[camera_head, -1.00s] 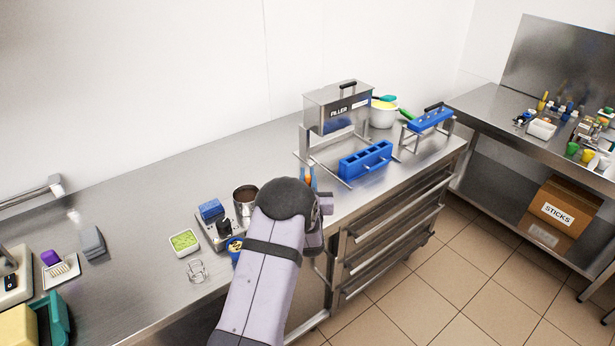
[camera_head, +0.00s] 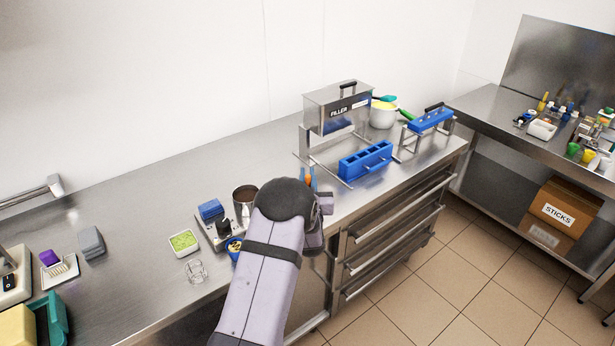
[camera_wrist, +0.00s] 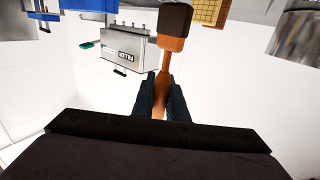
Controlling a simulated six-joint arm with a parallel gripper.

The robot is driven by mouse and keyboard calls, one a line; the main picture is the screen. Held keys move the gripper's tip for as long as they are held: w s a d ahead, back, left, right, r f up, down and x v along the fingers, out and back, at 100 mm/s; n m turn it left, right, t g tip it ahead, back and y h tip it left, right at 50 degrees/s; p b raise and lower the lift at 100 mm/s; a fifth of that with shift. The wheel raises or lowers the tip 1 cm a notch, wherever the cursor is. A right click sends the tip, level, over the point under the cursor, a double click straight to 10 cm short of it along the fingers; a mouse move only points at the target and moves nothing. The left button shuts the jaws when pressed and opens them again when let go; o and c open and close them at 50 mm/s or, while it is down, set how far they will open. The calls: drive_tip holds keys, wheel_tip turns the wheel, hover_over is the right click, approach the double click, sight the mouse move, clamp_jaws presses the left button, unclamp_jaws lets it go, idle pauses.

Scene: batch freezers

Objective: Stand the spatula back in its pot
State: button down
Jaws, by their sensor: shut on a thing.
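In the wrist view my gripper (camera_wrist: 161,103) is shut on the orange handle of the spatula (camera_wrist: 165,65). The spatula's head is orange with a dark brown coating over its end, and it points away from the fingers. In the head view my arm hides most of the gripper and spatula; only a bit of orange (camera_head: 309,181) shows beside the wrist. A steel pot (camera_head: 237,193) with dark brown contents stands on a small heater unit (camera_head: 210,232), just left of my wrist. A blurred metal cylinder, perhaps this pot, shows at the wrist view's right edge (camera_wrist: 300,38).
The filler box (camera_head: 338,108) and a blue mould (camera_head: 366,160) stand behind and right of my gripper. A green-filled tray (camera_head: 184,243), a clear glass (camera_head: 196,271) and a blue cup (camera_head: 234,254) are left of my arm.

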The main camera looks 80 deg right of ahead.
drive_tip(key=shift+f, duration=0.2)
drive_tip(key=shift+f+b, duration=0.35)
drive_tip(key=shift+b, duration=0.1)
drive_tip(key=shift+f+b, duration=2.3)
drive_tip(key=shift+f, duration=0.05)
drive_tip(key=c, duration=1.2)
unclamp_jaws()
drive_tip(key=shift+r, duration=0.15)
wheel_tip(320, 180, up, 7)
drive_tip(key=p, duration=0.3)
drive_tip(key=shift+p, duration=0.35)
